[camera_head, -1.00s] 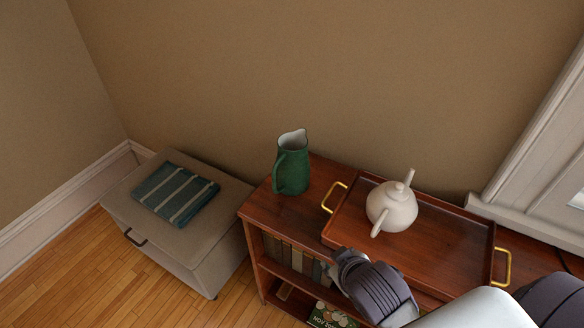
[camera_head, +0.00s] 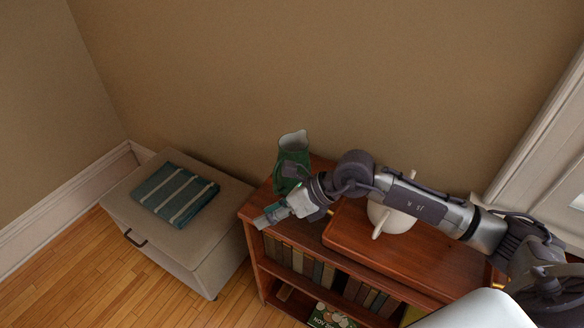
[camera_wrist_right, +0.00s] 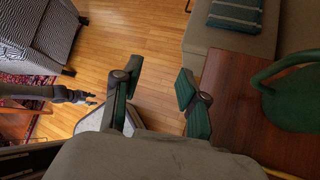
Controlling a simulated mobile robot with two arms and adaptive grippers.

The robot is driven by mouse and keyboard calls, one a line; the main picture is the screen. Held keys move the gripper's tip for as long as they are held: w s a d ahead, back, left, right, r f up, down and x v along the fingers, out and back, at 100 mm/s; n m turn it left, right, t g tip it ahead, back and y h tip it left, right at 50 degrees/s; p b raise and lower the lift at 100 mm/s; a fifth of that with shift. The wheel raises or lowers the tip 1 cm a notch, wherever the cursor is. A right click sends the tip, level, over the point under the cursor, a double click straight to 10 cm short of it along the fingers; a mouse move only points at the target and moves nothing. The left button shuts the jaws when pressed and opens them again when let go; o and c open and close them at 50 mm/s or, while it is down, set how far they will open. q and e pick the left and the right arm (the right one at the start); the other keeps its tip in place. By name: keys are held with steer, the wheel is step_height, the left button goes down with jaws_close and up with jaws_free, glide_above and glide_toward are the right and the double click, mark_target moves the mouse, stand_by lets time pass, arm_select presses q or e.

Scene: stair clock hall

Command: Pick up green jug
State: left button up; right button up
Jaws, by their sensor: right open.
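The green jug (camera_head: 294,146) stands upright at the left end of the wooden shelf unit. In the head view my right gripper and wrist partly cover its body and handle. My right gripper (camera_head: 277,194) is in front of the jug with its fingers apart. In the right wrist view the open right gripper (camera_wrist_right: 160,86) has only floor between its fingers. The jug's handle and part of its body (camera_wrist_right: 298,103) show at the right edge there, outside the fingers. What looks like my left gripper (camera_wrist_right: 86,98) is small at the left; its jaws are unclear.
A cream teapot (camera_head: 398,222) stands on a wooden tray (camera_head: 365,243) on the shelf unit (camera_head: 262,207), behind my right arm. A grey storage bench (camera_head: 215,231) with a folded striped teal cloth (camera_head: 174,194) stands to the left. The wall is close behind.

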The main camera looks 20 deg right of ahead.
mark_target(276, 189)
steer(key=w+d+f+h, duration=0.25)
steer(key=d+h, duration=0.35)
steer(key=d, duration=0.6)
steer(key=shift+g, duration=0.3)
steer(key=w+a+p, duration=0.1)
steer(key=w+a, duration=0.1)
steer(key=w, duration=0.1)
steer(key=w+a+f+p, duration=0.1)
steer(key=w+a, duration=0.1)
steer(key=w, duration=0.1)
steer(key=w+a, duration=0.3)
steer(key=shift+w+f+p, duration=0.25)
steer(key=shift+f+p, duration=0.05)
steer(key=shift+p, duration=0.1)
steer(key=shift+f, duration=0.1)
jaws_close()
steer(key=shift+w, duration=0.1)
